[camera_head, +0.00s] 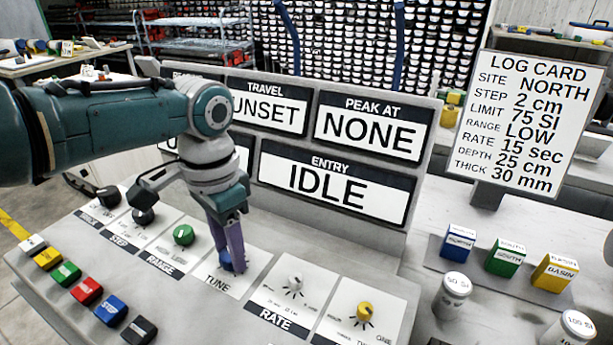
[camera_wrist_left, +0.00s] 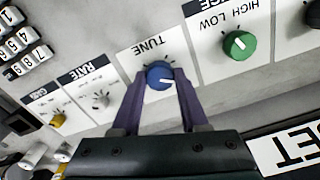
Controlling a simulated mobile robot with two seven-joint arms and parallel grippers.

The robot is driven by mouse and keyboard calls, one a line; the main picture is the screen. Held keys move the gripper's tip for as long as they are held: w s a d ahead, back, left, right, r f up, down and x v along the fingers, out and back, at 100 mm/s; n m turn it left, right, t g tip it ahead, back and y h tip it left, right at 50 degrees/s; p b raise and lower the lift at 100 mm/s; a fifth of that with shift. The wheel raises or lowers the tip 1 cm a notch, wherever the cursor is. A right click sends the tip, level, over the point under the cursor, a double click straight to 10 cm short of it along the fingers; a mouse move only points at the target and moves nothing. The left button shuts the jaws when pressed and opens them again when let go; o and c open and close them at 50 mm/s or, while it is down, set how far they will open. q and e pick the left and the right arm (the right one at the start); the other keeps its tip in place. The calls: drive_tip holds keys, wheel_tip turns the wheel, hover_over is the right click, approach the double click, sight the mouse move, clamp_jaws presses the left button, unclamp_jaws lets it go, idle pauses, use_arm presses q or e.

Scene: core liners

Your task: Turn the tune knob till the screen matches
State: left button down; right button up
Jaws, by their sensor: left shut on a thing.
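The blue tune knob (camera_wrist_left: 159,76) sits on its white TUNE plate between the purple fingers of my left gripper (camera_wrist_left: 158,92) in the left wrist view. In the head view my left gripper (camera_head: 231,264) reaches down onto the panel and is shut on the knob, hiding most of it. The knob's white pointer mark shows in the wrist view. The screen (camera_head: 338,187) reads ENTRY IDLE, with PEAK AT NONE (camera_head: 372,127) above it. A TRAVEL field (camera_head: 268,106) is partly covered by my arm and reads "UNSET" or similar. My right gripper is not in view.
A green range knob (camera_head: 183,235) stands left of the tune plate; a white rate knob (camera_head: 295,285) and a yellow knob (camera_head: 364,310) stand right. Coloured buttons (camera_head: 87,291) line the front edge. A log card (camera_head: 525,120) and coloured blocks (camera_head: 506,258) are at the right.

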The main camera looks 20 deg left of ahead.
use_arm(q)
drive_tip(key=shift+n+p, duration=0.4)
drive_tip(key=shift+n, duration=0.8)
drive_tip(key=shift+c, duration=2.2)
unclamp_jaws()
drive_tip(key=shift+r+p, duration=0.3)
drive_tip(key=shift+r, duration=0.1)
wheel_tip(320, 180, up, 9)
drive_tip(key=p, duration=0.3)
drive_tip(key=shift+p, duration=0.3)
